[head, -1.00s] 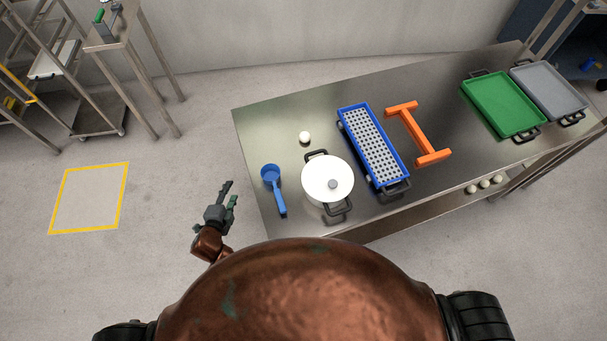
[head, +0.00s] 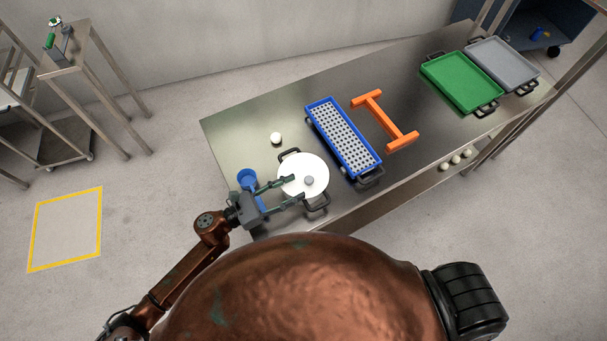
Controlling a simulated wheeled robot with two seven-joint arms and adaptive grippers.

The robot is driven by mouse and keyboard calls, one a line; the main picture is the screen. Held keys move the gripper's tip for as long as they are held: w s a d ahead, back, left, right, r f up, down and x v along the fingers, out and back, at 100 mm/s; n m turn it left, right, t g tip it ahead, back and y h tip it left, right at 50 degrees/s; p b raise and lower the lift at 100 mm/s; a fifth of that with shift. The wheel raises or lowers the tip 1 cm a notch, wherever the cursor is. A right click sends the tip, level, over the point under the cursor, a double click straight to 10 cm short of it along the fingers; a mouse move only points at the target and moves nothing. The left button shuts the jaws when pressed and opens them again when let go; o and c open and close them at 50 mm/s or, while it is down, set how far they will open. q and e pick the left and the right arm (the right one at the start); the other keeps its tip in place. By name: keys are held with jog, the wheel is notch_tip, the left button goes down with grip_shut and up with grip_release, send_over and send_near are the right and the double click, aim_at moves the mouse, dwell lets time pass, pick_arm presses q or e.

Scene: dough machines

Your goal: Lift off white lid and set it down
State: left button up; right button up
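The white lid (head: 313,168), round with a small grey knob (head: 309,181) at its middle, lies on a pot with dark handles (head: 317,206) near the left end of the steel table. My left gripper (head: 290,190) reaches in from the left with its two fingers spread. Its fingertips are over the lid's left part, to the left of the knob, and nothing is between them. I cannot tell whether the fingers touch the lid. My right gripper is not in view.
A blue scoop (head: 246,178) lies left of the pot, partly hidden by my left gripper. A white ball (head: 276,138) lies behind the pot. A blue perforated tray (head: 342,135), an orange frame (head: 384,121) and a green tray (head: 461,82) stand to the right on the steel table (head: 232,131).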

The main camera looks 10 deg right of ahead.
aim_at(310, 179)
pick_arm(q)
jog(key=p+x, duration=0.1)
jog(key=x, duration=0.5)
jog(key=shift+w+d+r, duration=0.15)
jog(key=shift+d+r, duration=0.05)
jog(key=shift+a, duration=0.1)
grip_shut()
